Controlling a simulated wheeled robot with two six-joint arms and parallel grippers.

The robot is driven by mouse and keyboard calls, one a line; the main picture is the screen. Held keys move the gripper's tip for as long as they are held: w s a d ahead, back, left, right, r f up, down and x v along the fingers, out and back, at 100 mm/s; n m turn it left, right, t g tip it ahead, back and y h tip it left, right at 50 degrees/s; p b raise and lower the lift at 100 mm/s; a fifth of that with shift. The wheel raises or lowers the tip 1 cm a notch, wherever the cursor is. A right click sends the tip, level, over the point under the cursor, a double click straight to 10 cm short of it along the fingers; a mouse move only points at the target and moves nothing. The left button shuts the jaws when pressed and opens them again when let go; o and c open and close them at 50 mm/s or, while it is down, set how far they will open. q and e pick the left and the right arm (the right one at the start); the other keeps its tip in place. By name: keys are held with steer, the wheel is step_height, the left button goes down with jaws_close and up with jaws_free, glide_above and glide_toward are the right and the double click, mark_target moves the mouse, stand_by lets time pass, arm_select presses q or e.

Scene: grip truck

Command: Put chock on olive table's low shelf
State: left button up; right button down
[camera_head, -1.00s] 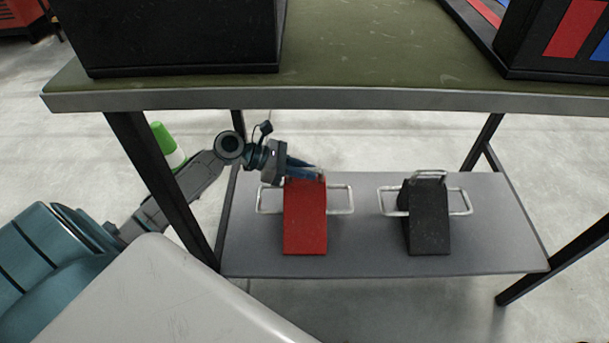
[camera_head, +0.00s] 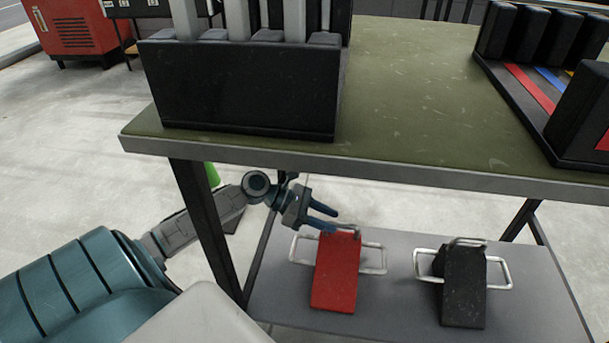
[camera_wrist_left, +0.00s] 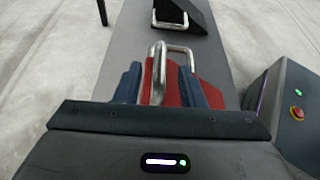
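A red chock (camera_head: 336,272) with metal wire handles rests on the grey low shelf (camera_head: 395,300) of the olive table (camera_head: 420,110). A black chock (camera_head: 463,285) with similar handles stands on the shelf to its right. My left gripper (camera_head: 333,219) is open, at the upper left of the red chock, close to its top handle. In the left wrist view the red chock (camera_wrist_left: 178,92) lies beyond the parted blue fingers (camera_wrist_left: 158,72), its handle appearing between them. I cannot tell whether a finger touches it. My right gripper is not in view.
A black rack (camera_head: 240,85) stands on the tabletop above. A divided black tray (camera_head: 520,95) is at the tabletop's right. A table leg (camera_head: 205,225) stands beside my left arm. The shelf between the chocks is clear. A red cabinet (camera_head: 78,32) is far left.

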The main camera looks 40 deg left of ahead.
arm_select(q)
steer(key=p+v, duration=0.3)
steer(key=v, duration=0.4)
steer(key=shift+a, duration=0.3)
steer(key=shift+s+r, duration=0.1)
steer(key=shift+r, duration=0.05)
